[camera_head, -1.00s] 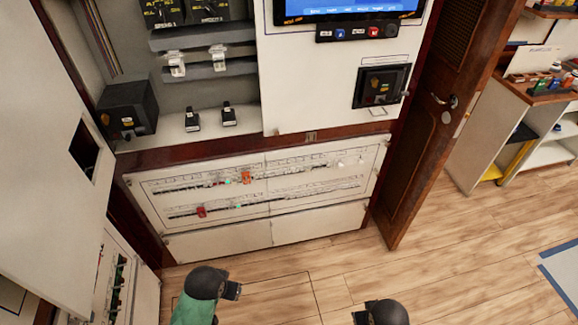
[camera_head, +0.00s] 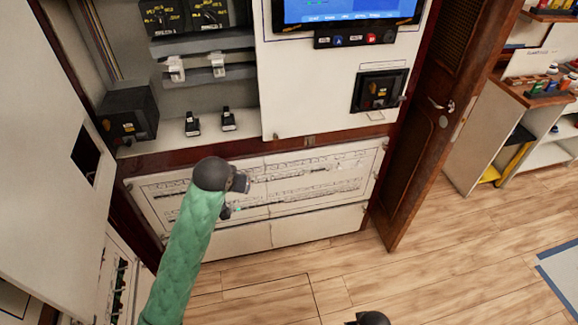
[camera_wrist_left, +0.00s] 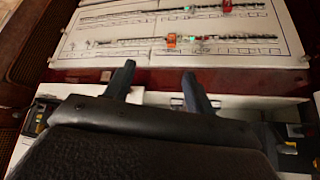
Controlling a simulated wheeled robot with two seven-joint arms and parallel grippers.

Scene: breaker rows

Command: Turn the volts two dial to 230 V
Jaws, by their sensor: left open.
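Two dark dial panels with yellow markings stand side by side at the top left of the head view, a left one (camera_head: 163,17) and a right one (camera_head: 208,14). Their labels are too small to read, so I cannot tell which is volts two or where its pointer stands. My left gripper (camera_head: 237,197) is in front of the lower breaker panel, well below the dials. Its two fingers are apart and empty in the left wrist view (camera_wrist_left: 158,72). Only a dark piece of my right gripper (camera_head: 370,318) shows at the bottom edge; its fingers are not clear.
The breaker-row panel (camera_head: 330,175) lies behind my left gripper; its rows show in the left wrist view (camera_wrist_left: 120,30). A ledge with two black-handled switches (camera_head: 192,124) is above it. An open cabinet door (camera_head: 50,200) stands at left, a wooden door (camera_head: 420,130) at right.

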